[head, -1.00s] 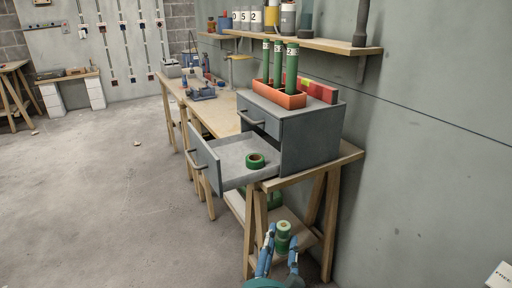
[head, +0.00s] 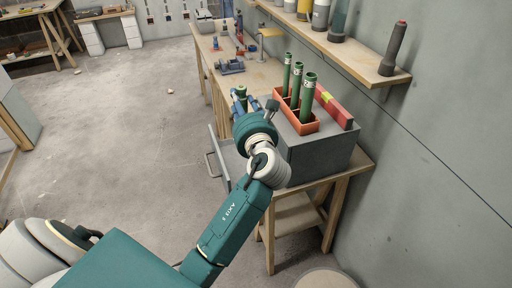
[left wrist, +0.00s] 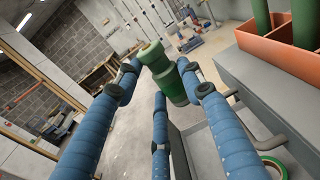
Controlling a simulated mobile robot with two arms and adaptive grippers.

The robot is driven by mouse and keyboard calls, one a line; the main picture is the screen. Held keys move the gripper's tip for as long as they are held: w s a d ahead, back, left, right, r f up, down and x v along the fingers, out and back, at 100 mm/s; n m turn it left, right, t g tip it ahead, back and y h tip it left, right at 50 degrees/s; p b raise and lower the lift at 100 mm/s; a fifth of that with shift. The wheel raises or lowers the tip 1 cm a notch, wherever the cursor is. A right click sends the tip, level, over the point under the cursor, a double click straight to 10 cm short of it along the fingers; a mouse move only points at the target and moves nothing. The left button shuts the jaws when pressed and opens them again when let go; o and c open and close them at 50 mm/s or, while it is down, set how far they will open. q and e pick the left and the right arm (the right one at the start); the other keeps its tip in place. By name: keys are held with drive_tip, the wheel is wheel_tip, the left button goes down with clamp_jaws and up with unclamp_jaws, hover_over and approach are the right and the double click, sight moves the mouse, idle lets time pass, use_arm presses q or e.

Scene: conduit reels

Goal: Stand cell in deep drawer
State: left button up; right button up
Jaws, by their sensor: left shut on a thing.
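The cell, a green cylinder with a pale yellow-green top, is between the fingers of my left gripper (head: 240,96). In the left wrist view the drawer shows at lower right, with a green tape roll (left wrist: 273,168) inside. My right gripper is not in view.
An orange tray (head: 298,122) with green tubes and a red bar (head: 333,108) stand on the cabinet top. A wall shelf (head: 335,48) with bottles and a torch (head: 394,48) is above. The workbench (head: 262,74) behind holds tools. Open floor lies left.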

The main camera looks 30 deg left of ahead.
use_arm(q)
wheel_tip(320, 180, down, 20)
drive_tip(key=shift+r+b, duration=0.15)
drive_tip(key=shift+b, duration=0.9)
drive_tip(key=shift+f+b, duration=0.4)
drive_tip(key=shift+f, duration=0.25)
drive_tip(key=o, duration=0.9)
drive_tip(key=shift+s+f, duration=0.1)
